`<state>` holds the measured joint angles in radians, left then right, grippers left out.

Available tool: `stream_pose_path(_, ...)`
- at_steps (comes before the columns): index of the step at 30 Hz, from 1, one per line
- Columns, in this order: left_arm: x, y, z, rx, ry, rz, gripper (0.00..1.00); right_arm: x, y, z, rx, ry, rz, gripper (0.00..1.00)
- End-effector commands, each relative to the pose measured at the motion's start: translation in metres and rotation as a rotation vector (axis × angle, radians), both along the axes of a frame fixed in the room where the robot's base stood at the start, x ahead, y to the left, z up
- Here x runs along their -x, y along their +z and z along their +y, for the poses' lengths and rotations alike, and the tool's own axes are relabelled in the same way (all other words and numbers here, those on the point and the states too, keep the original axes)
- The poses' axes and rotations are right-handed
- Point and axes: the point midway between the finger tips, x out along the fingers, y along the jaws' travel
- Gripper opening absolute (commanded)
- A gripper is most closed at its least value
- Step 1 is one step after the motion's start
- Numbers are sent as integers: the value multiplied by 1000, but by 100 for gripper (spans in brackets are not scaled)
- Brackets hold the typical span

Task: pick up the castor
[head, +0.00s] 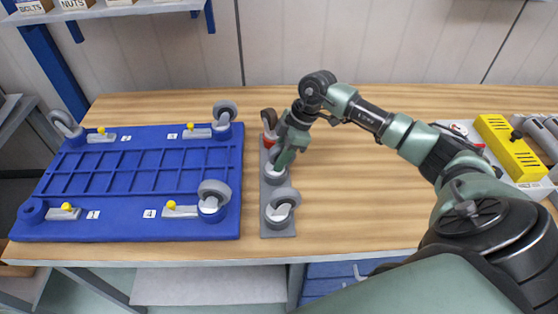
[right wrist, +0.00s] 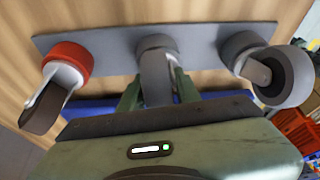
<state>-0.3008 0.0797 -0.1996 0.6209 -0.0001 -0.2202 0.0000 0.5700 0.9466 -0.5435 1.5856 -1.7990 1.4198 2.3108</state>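A grey holder strip (head: 265,215) lies on the table with three castors. The near one (head: 282,207) is grey. The middle grey castor (right wrist: 156,75) stands between the fingers of my right gripper (right wrist: 158,92); whether they press on it is unclear. The far castor has a red collar (head: 270,135), and it is at the left in the right wrist view (right wrist: 66,60). In the head view my right gripper (head: 277,160) partly hides the middle castor (head: 275,175). My left gripper is out of view.
A blue platform (head: 140,225) at left carries castors at three corners; its near-left corner has an empty round socket (head: 33,210). Yellow-knobbed latches sit by the corners. A bin with a yellow item (head: 510,150) stands far right. The table right of the strip (head: 350,200) is clear.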

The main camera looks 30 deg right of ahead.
Motion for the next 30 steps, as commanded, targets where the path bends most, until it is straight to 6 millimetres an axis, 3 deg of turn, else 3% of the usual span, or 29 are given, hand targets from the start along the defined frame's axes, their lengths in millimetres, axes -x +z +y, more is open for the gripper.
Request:
stream_pose_path(10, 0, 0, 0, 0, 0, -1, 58, -1, 3, 0, -1, 0, -4, 0)
stream_pose_path(16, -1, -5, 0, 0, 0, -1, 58, -2, 20, 0, -2, -1, -6, 0)
stream_pose_path(20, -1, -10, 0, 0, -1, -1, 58, -2, 45, 0, 0, -1, -9, 0)
stream_pose_path(30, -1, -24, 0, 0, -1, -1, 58, -2, 141, 0, -2, 1, -11, 0)
